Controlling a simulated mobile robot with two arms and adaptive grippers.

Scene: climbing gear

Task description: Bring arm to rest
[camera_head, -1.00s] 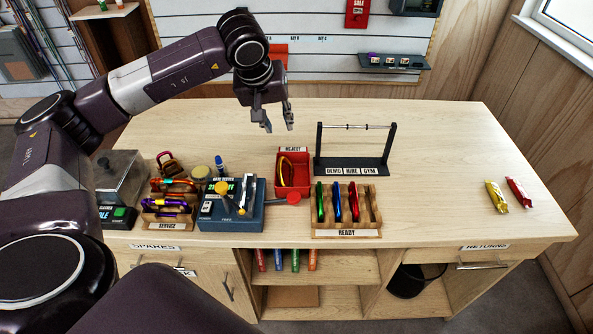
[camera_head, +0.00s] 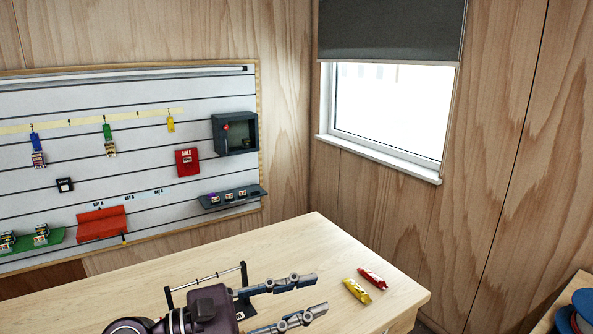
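My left gripper (camera_head: 320,293) shows at the bottom of the head view, pointing right. Its two long fingers are spread apart with nothing between them, so it is open and empty. It appears over the wooden table (camera_head: 362,313). The black rack (camera_head: 243,275) with its bar stands behind the gripper and is partly hidden by it. My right gripper is not in view.
A yellow wrapped bar (camera_head: 356,291) and a red one (camera_head: 372,278) lie on the table just right of my fingertips. A slatted wall panel (camera_head: 100,190) with small goods hangs behind. A window (camera_head: 385,115) is at the right.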

